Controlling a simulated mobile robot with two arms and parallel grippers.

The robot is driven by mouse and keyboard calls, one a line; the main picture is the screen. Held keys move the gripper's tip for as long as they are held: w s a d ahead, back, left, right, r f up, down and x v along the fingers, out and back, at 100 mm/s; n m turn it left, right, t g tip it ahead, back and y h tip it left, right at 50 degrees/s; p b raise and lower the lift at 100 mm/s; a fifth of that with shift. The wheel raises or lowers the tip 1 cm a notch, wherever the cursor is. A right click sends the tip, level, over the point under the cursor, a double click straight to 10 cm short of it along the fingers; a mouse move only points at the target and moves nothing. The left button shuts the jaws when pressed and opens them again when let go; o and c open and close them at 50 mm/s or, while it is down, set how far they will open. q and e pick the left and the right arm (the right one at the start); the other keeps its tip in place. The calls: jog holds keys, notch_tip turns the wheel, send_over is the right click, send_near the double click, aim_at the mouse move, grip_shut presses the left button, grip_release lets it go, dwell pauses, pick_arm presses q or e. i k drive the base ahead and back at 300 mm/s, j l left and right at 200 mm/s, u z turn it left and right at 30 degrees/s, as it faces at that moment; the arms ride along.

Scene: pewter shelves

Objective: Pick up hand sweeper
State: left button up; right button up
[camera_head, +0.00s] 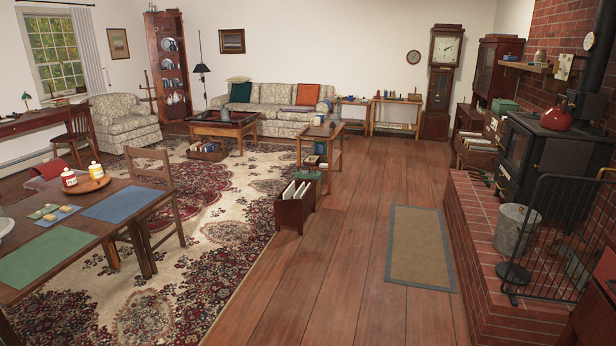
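I cannot make out a hand sweeper for certain in the head view. Small dark items (481,176) lie on the brick hearth's far end, too small to tell apart. A red object (48,169) stands at the far left of the dining table, partly cut across by other things, and I cannot tell what it is. Neither of my grippers is in view.
A brick hearth (475,240) with a stove, metal bucket (516,229) and black screen (560,235) borders the right. A magazine box (294,212) stands mid-room. Wooden floor (340,240) between is open, with a small mat (419,246).

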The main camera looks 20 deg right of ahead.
aim_at(303, 175)
jog(key=i+l+z, duration=0.7)
jog(key=i, duration=0.25)
jog(key=i+l+z, duration=0.35)
jog(key=i, duration=0.15)
jog(key=i+z, duration=0.35)
jog(key=i, duration=0.2)
jog(key=i+u, duration=0.15)
jog(key=i, duration=0.65)
jog(key=i+l+u, duration=0.1)
jog(key=i, duration=0.7)
jog(key=i+l+u, duration=0.15)
jog(key=i, duration=0.65)
jog(key=i+u, duration=0.1)
jog(key=i, duration=1.6)
jog(key=i+u, duration=0.3)
jog(key=i+l+u, duration=0.15)
jog(key=i+u, duration=0.15)
jog(key=i, duration=0.25)
